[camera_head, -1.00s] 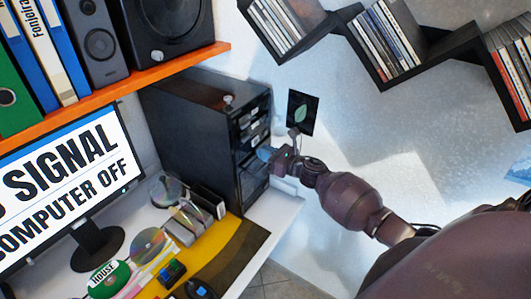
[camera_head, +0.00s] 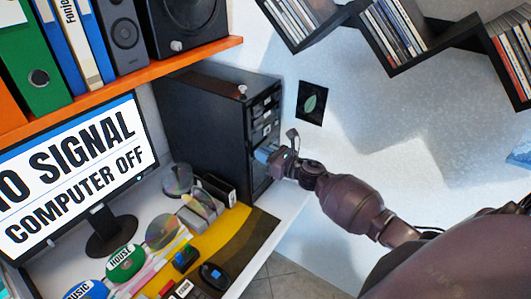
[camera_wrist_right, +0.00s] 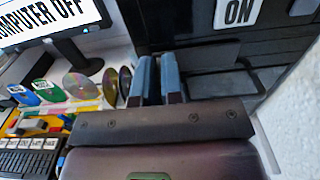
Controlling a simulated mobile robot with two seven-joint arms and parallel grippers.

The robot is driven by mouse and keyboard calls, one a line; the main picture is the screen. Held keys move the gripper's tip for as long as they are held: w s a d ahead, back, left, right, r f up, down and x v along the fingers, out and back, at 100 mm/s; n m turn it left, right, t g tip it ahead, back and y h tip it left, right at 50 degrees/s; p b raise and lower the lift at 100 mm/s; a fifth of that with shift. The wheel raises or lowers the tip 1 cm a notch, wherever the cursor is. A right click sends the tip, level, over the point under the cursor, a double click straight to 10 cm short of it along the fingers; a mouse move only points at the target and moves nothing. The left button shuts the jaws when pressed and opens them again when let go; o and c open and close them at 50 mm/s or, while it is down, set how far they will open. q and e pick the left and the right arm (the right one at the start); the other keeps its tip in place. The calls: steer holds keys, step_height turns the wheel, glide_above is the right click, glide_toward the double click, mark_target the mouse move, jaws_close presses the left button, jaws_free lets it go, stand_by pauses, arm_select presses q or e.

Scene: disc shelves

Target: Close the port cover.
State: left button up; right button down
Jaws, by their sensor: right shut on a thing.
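The black computer tower (camera_head: 205,125) stands on the desk with its front facing right. My right gripper (camera_head: 266,155) is at the lower part of that front. In the right wrist view its two blue-grey fingers (camera_wrist_right: 157,78) are close together, pointing at the tower front. A dark grey flat panel (camera_wrist_right: 215,86), which looks like the port cover, lies just right of the fingers. The fingers are shut on a thin part that they mostly hide, seemingly the cover's edge. How far the cover is open cannot be told. My left gripper is not in view.
A monitor (camera_head: 75,180) stands left of the tower. Discs, holders and a black mouse (camera_head: 215,276) lie on the desk in front. An orange shelf (camera_head: 130,85) with binders and speakers is above.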

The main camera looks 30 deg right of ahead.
steer(key=shift+s+a, duration=0.2)
steer(key=shift+a, duration=0.35)
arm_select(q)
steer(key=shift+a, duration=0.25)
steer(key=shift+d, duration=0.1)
arm_select(e)
steer(key=c, duration=1.2)
jaws_free()
steer(key=shift+s, duration=0.1)
steer(key=shift+c, duration=0.2)
steer(key=shift+d, duration=0.1)
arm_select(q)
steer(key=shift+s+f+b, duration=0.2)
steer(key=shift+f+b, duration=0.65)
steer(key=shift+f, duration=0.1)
arm_select(e)
steer(key=v, duration=1)
steer(key=shift+s, duration=0.3)
